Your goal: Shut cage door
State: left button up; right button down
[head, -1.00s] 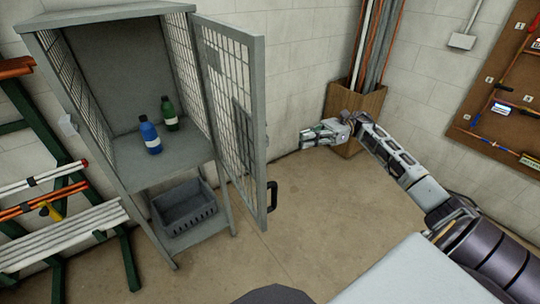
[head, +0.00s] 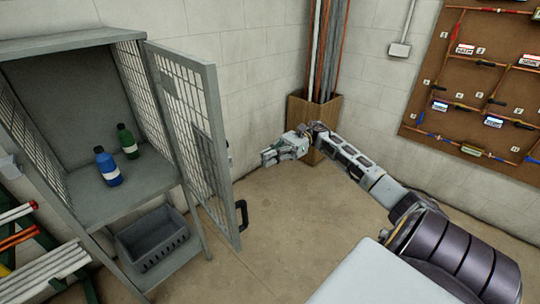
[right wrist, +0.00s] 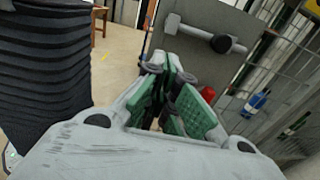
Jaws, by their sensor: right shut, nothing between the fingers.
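The grey cage door (head: 190,140), a framed wire-mesh panel, stands open, swung out from the right side of the tall grey cabinet (head: 75,42). My left gripper is out of view.
A blue bottle (head: 108,168) and a green bottle (head: 127,142) stand on the cabinet shelf, with a grey crate (head: 152,240) below. A wooden bin (head: 322,112) of pipes stands in the corner. A tool board (head: 475,95) hangs at right. The floor before the door is clear.

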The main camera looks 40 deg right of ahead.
pick_arm(q)
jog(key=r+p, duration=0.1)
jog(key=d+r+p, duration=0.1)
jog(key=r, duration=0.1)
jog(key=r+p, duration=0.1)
jog(key=p, duration=0.1)
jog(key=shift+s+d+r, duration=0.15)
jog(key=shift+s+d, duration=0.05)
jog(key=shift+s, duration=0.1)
pick_arm(e)
jog(key=a, duration=1.1)
jog(key=shift+a, duration=0.25)
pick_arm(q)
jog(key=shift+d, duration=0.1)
pick_arm(e)
jog(key=shift+w, duration=0.1)
jog(key=shift+a, duration=0.15)
